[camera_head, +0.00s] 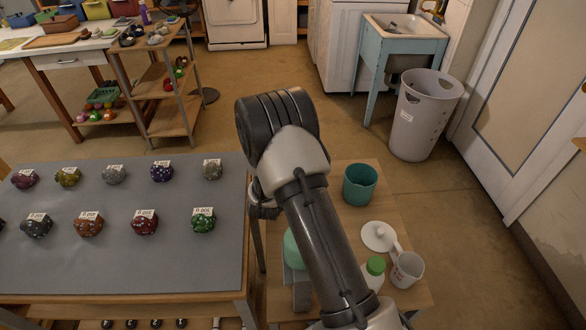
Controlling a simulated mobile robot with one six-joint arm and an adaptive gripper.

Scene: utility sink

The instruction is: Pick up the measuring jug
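The measuring jug (408,270) is a small white jug with reddish markings on its side. It stands upright at the right edge of a small wooden table (398,215), in the lower right of the head view. My arm reaches up and leftward across this table, to the left of the jug and apart from it. My gripper cannot be made out; the arm's far end is hidden behind its own links.
Near the jug are a white lid (379,237), a green-capped white jar (375,270), a teal pot (360,185) and a partly hidden mint-green item (292,250). A grey-topped table (130,195) with labelled stones stands left. A laundry bin (425,115) stands behind.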

